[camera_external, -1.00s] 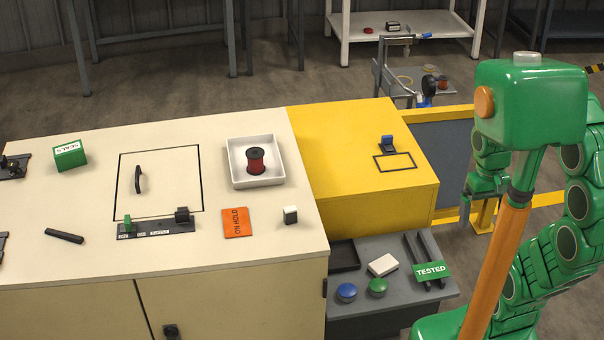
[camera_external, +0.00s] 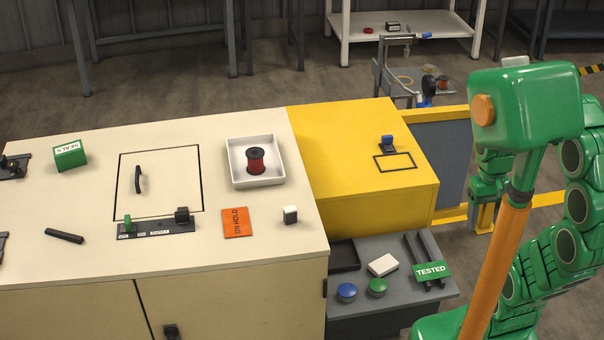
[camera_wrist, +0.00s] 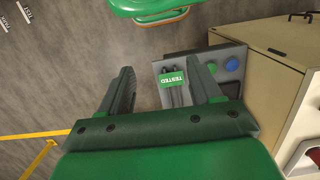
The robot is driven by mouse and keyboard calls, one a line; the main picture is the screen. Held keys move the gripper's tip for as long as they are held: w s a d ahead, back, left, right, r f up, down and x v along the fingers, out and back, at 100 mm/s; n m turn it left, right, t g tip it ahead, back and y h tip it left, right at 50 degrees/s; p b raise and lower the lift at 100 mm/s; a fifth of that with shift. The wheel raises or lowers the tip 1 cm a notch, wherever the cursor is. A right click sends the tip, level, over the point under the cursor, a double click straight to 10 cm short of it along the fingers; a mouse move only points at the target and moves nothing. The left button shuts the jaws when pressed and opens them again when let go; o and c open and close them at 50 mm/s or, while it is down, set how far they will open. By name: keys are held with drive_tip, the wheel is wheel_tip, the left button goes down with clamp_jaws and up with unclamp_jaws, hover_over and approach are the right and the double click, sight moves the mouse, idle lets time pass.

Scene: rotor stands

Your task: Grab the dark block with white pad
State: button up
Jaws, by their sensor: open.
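A small block (camera_external: 290,214) with a white face and a dark side stands on the cream bench top near its right front corner. A flatter white-topped block (camera_external: 383,265) with a dark lower edge lies on the grey side shelf. I cannot tell for sure which is the dark block with white pad. My gripper (camera_external: 484,210) hangs right of the yellow cabinet, well apart from both blocks. In the wrist view my gripper (camera_wrist: 163,85) is open and empty, its fingers pointing toward the floor and the grey shelf. Neither block shows clearly there.
The grey shelf (camera_external: 408,297) holds a blue knob (camera_external: 347,292), a green knob (camera_external: 377,287) and a green TESTED tag (camera_external: 432,271). The yellow cabinet (camera_external: 340,140) rises behind it. A white tray (camera_external: 238,180) with a red spool and an orange card (camera_external: 235,222) lie on the bench.

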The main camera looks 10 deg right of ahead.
drive_tip(key=w+a+r+m+t, duration=0.1)
drive_tip(key=w+a, duration=0.3)
drive_tip(key=w, duration=0.3)
drive_tip(key=w+a+r+m, duration=0.1)
drive_tip(key=w+a+r, duration=0.15)
drive_tip(key=w, duration=0.35)
drive_tip(key=n, duration=0.4)
hover_over(290, 208)
drive_tip(key=shift+t, duration=0.4)
drive_tip(key=f, duration=0.6)
drive_tip(key=shift+s+f, duration=0.25)
drive_tip(key=shift+s, duration=0.05)
drive_tip(key=shift+a+f, duration=0.15)
drive_tip(key=shift+a, duration=0.05)
drive_tip(key=shift+f, duration=0.35)
drive_tip(key=shift+w+d+f, duration=0.1)
drive_tip(key=shift+w+f, duration=0.05)
drive_tip(key=shift+f, duration=1.6)
drive_tip(key=shift+w+d+f, duration=0.1)
drive_tip(key=shift+f, duration=1.6)
drive_tip(key=c, duration=1)
